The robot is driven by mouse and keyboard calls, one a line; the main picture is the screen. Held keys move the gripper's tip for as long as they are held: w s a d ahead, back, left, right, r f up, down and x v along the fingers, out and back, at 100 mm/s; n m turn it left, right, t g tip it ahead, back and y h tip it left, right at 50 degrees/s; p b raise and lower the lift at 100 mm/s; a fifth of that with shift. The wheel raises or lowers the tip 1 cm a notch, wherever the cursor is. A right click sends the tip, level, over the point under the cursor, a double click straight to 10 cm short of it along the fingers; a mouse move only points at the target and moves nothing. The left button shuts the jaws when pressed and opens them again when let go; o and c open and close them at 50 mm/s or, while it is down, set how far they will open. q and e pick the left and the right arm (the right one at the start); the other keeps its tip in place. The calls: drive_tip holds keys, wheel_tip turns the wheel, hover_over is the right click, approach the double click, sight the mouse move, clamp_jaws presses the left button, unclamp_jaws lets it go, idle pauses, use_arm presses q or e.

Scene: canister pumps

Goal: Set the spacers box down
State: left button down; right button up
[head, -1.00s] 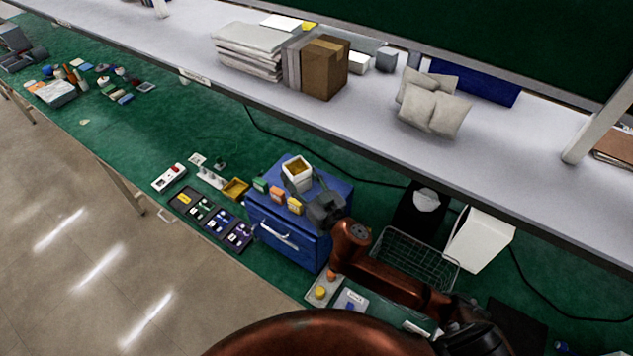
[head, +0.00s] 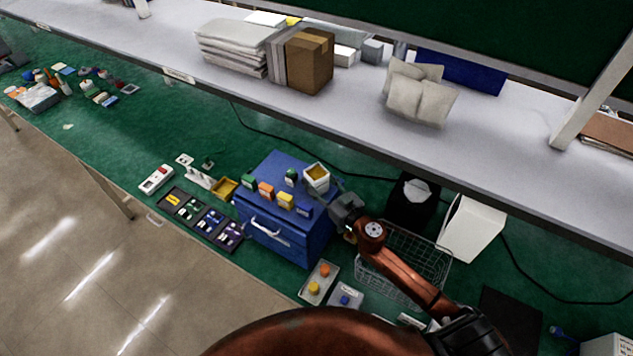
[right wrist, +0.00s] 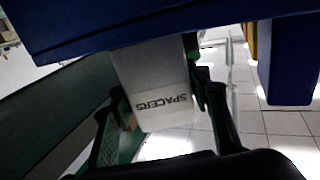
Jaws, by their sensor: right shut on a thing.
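The spacers box (head: 317,181) is a small white open-topped box with yellow-brown contents, at the back right of the blue drawer cabinet's top (head: 275,163). My right gripper (head: 339,199) is shut on it from the right. In the right wrist view the box (right wrist: 150,75) shows its upside-down SPACERS label between the two fingers (right wrist: 168,112). I cannot tell if the box touches the cabinet or hangs just above or beside it. My left gripper is not in view.
On the cabinet stand green (head: 249,181), orange (head: 266,190) and yellow (head: 286,200) small boxes and a dark bottle (head: 291,176). A wire basket (head: 410,262) lies to the right. Compartment trays (head: 203,218) lie left. The shelf (head: 350,110) overhangs behind.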

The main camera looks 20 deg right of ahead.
drive_tip(key=shift+f, duration=0.15)
drive_tip(key=o, duration=1)
drive_tip(key=shift+f, duration=0.1)
drive_tip(key=shift+c, duration=0.2)
drive_tip(key=o, duration=0.5)
drive_tip(key=shift+c, duration=0.2)
